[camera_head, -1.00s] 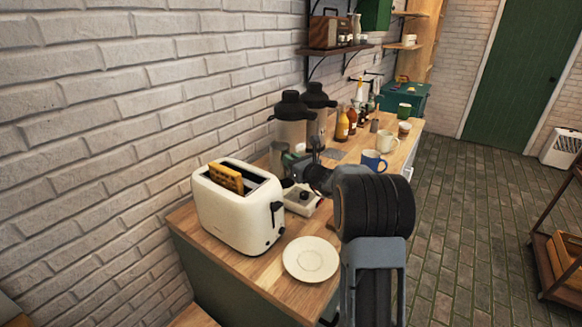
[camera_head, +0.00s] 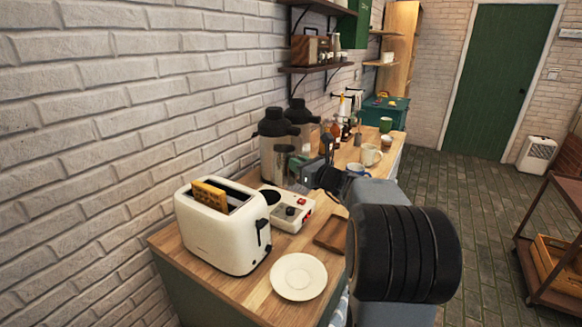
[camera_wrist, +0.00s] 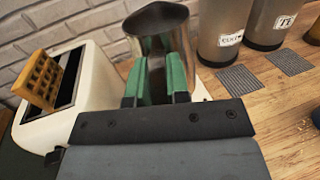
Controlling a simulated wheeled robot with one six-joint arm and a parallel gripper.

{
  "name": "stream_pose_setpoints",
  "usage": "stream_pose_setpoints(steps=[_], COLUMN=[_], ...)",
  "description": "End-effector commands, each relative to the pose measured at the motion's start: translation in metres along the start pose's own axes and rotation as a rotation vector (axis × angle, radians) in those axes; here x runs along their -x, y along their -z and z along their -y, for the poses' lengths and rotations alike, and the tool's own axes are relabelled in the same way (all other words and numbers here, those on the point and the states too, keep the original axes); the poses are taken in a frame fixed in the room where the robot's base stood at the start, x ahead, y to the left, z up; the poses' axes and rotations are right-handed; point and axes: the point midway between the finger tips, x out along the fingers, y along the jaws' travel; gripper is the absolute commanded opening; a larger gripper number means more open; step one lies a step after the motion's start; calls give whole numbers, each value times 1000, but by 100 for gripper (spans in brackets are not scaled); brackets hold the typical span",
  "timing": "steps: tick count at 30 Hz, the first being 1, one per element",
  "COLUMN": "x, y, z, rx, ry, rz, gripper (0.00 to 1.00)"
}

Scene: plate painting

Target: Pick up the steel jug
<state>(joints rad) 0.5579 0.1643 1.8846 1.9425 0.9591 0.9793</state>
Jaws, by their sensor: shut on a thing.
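The steel jug (camera_wrist: 157,22) is a shiny metal vessel with a dark top opening in the wrist view. The green fingers of my gripper (camera_wrist: 156,80) stand on both sides of it, shut on it. In the head view the jug (camera_head: 283,163) is upright in front of the large flasks, with my gripper (camera_head: 297,167) at its right side. It appears to be above the back of a white appliance (camera_head: 291,211) with a dark round plate. My arm hides part of the counter to the right.
A white toaster (camera_head: 218,232) with a toast slice is close on the left. A white plate (camera_head: 299,277) lies in front. Tall flasks (camera_head: 272,150), mugs (camera_head: 370,155) and bottles stand behind. A brick wall runs along the left.

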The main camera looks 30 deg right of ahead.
Motion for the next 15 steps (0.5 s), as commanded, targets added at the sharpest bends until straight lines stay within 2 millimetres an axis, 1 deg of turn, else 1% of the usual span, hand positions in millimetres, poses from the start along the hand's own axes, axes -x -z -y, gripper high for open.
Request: stream_pose_setpoints(steps=[1,6,15], x=[5,18,34], y=[-3,-9,-16], z=[1,2,3], rx=[2,1,1], ry=[3,1,2], rz=[3,3,3], gripper=[0,0,0])
